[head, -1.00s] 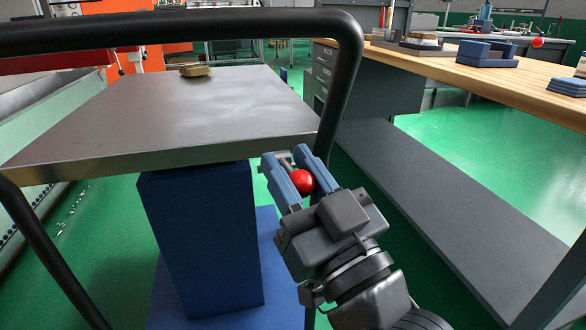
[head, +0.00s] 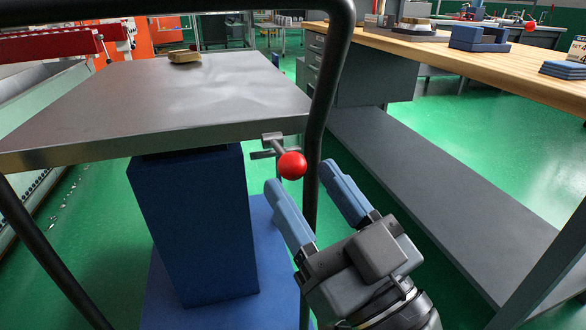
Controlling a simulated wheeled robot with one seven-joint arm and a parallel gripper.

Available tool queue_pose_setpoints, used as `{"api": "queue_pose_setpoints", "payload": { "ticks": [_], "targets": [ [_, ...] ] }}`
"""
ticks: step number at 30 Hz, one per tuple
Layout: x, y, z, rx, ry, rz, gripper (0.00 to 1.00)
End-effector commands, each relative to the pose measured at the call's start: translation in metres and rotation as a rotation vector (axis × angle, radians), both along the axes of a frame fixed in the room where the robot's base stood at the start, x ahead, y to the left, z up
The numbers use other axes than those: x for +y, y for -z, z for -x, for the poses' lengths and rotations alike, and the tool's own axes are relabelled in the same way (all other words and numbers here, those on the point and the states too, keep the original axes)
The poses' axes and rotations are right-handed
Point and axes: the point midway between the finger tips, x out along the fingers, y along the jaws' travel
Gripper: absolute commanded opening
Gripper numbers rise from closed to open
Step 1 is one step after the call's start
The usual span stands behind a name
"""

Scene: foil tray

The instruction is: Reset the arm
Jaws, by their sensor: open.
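My gripper (head: 303,184) is in the lower middle of the head view, its two blue fingers spread apart and empty. A red ball knob (head: 292,165) on a short grey rod sits just beyond the fingertips, apart from them as far as I can see. The rod runs back to a small bracket by the near right corner of the grey metal table top (head: 150,110).
A black tubular frame (head: 330,90) arches over the table top, its right post close beside my gripper. A dark blue column (head: 195,230) stands under the table. A brass-coloured block (head: 184,56) lies at the back. A wooden workbench (head: 450,62) stands at right, with a grey lower shelf (head: 430,195).

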Motion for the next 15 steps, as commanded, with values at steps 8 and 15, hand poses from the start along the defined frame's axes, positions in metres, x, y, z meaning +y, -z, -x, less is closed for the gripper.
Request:
{"api": "queue_pose_setpoints", "payload": {
  "ticks": [8, 15],
  "targets": [
    [-0.009, 0.008, 0.015, 0.0, -0.001, 0.002, 0.58],
    [-0.009, 0.007, 0.015, -0.001, -0.001, 0.001, 0.58]
  ]
}}
